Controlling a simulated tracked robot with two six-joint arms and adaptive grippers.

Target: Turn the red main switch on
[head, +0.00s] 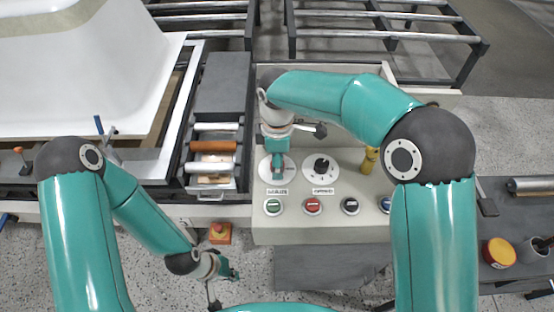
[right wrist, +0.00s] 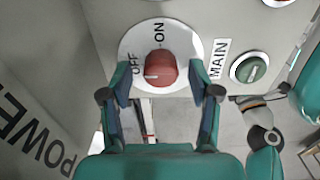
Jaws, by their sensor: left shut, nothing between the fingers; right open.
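The red main switch (right wrist: 160,68) is a round knob on a white dial marked OFF and ON, beside a MAIN label, in the right wrist view. A pale mark on the knob faces the OFF side. My right gripper (right wrist: 160,76) is open, with one finger on each side of the knob; I cannot tell whether they touch it. In the head view, my right gripper (head: 278,164) hangs over the main switch's white dial (head: 291,171) and hides the knob. My left gripper (head: 231,272) is shut and empty, low in front of the panel.
The panel (head: 335,228) also carries a black knob (head: 322,166) and a row with a green button (head: 273,206), a red button (head: 312,206) and dark ones. A red-and-yellow stop button (head: 220,232) sits left. A white tub shell (head: 85,75) lies at upper left.

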